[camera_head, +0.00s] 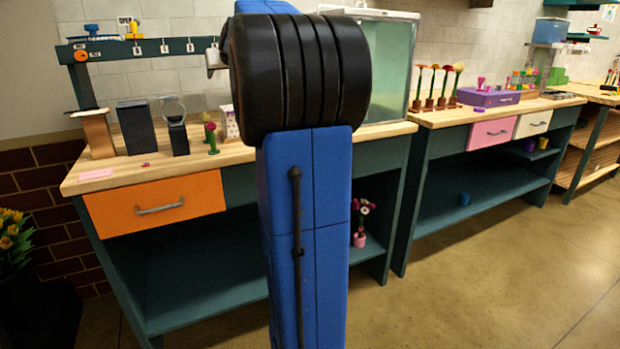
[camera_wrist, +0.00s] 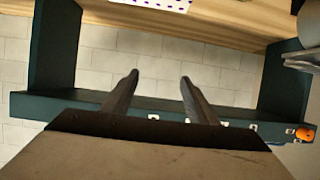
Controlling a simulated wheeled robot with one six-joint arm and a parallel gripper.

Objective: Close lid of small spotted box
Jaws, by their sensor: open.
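The small spotted box (camera_head: 228,123) stands on the wooden worktop, partly hidden behind my arm. A white, purple-dotted part of it (camera_wrist: 165,4) shows at the top edge of the wrist view, cut off by the frame. I cannot tell how its lid stands. My gripper (camera_wrist: 159,80) is open and empty, its two fingers apart, with the tiled wall and the rack behind them. The fingers are clear of the box. In the head view my arm hides the gripper.
The worktop (camera_head: 125,174) also holds a dark tall box (camera_head: 137,127), a black stand with a ring (camera_head: 175,125) and a red-topped cactus (camera_head: 211,138). A dark green rack (camera_head: 180,47) spans the back; it also shows in the wrist view (camera_wrist: 60,104). A glass cabinet (camera_head: 392,70) stands right.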

